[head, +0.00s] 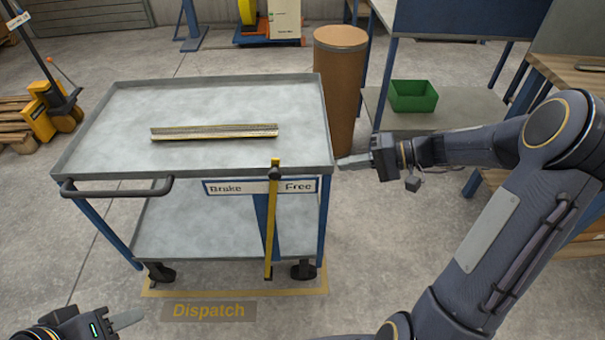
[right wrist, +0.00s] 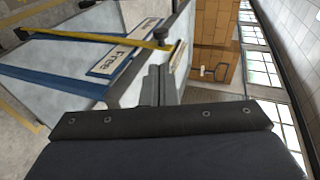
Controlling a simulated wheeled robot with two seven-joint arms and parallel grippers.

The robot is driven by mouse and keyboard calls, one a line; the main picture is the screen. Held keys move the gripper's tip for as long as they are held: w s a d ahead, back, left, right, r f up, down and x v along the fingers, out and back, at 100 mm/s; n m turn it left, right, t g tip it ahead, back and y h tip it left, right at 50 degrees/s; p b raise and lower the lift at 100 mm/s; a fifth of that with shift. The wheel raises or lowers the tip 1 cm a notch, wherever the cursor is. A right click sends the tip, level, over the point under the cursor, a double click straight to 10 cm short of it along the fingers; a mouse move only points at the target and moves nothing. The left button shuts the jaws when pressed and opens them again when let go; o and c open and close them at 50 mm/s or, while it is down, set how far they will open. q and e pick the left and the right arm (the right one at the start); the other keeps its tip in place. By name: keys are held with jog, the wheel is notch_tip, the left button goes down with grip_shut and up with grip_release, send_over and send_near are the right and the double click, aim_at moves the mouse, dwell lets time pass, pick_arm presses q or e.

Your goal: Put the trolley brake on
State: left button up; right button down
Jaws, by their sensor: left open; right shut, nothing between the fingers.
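The trolley (head: 110,115) is a grey two-shelf cart with blue legs and dark castors. A yellow brake lever (head: 270,230) with a black knob (head: 274,174) stands nearly upright on its front, leaning slightly right. It crosses the label plate (head: 245,187) between "Brake" on the left and "Free" on the right. My right gripper (head: 342,161) is shut and empty, beside the trolley's right front corner, to the right of the knob. In the right wrist view its fingers (right wrist: 157,85) point toward the lever (right wrist: 100,40) and "Free" end. My left gripper (head: 132,318) is open and empty at the lower left.
A gold-edged strip (head: 214,132) lies on the trolley top. A black handle (head: 115,190) juts from its front left. A brown drum (head: 340,95) stands behind its right side, with a green bin (head: 412,98) on a shelf further right. A "Dispatch" floor sign (head: 208,311) lies in front.

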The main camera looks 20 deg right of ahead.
dwell(0.3)
jog(key=x, duration=1.4)
